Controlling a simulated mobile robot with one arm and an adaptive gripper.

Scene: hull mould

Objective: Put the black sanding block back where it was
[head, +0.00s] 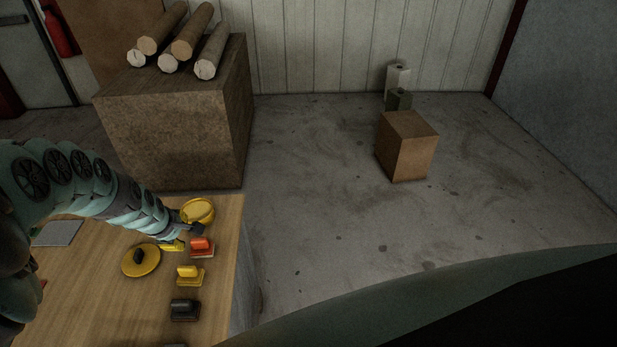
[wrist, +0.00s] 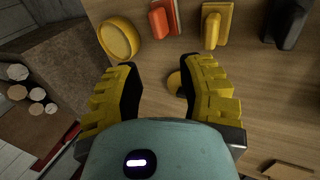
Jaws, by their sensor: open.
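The black sanding block (head: 184,309) sits on the wooden table near its right edge, at the front end of a row of blocks. It also shows at the top right of the wrist view (wrist: 287,22), away from my fingers. My gripper (head: 182,238) is over the table beside the red block and in front of the yellow bowl. In the wrist view my gripper (wrist: 163,95) has its yellow fingers wide apart, with no block between them.
A red block (head: 201,246) and a yellow block (head: 189,274) stand behind the black one. A yellow bowl (head: 198,210), a yellow disc with a dark knob (head: 140,262) and a grey sheet (head: 58,233) are also on the table. A large brown box (head: 175,135) stands behind.

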